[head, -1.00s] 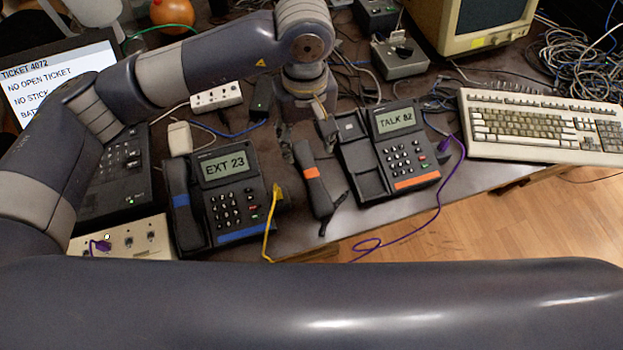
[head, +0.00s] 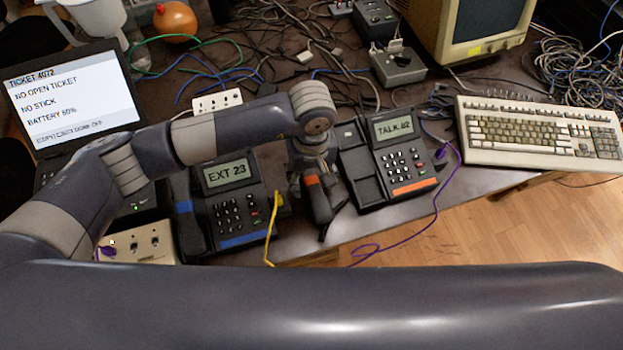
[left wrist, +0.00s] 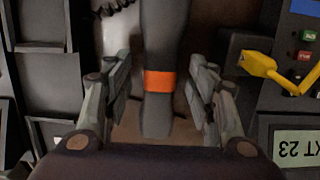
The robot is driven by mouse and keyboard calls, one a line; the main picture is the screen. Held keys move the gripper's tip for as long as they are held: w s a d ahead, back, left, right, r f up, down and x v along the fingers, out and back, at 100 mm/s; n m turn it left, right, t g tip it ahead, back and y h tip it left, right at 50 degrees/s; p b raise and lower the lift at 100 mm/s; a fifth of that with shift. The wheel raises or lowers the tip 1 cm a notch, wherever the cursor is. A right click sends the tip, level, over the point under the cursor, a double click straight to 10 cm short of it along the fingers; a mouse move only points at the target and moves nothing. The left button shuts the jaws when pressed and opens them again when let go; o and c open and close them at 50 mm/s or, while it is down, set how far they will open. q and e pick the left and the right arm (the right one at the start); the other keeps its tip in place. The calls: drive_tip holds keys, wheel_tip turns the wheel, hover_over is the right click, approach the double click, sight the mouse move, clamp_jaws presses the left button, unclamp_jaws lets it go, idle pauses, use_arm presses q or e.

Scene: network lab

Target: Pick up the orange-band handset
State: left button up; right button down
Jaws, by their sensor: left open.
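The orange-band handset (head: 318,204) is a dark handset with an orange band. It lies on the table between the EXT 23 phone (head: 227,203) and the TALK 82 phone (head: 390,160). My left gripper (head: 312,184) is over the handset's far end in the head view, partly hidden by my own wrist. In the left wrist view the open fingers of my left gripper (left wrist: 160,98) stand on either side of the handset (left wrist: 160,83), near the band, with gaps on both sides. My right gripper does not show.
A yellow cable (head: 273,228) runs beside the EXT 23 phone, close to the handset. A purple cable (head: 435,205) hangs past the table's front edge. A beige keyboard (head: 540,130) lies at right. The TALK 82 phone's empty cradle is right of the handset.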

use_arm(q)
clamp_jaws()
drive_tip(key=shift+r, duration=0.1)
idle(0.3)
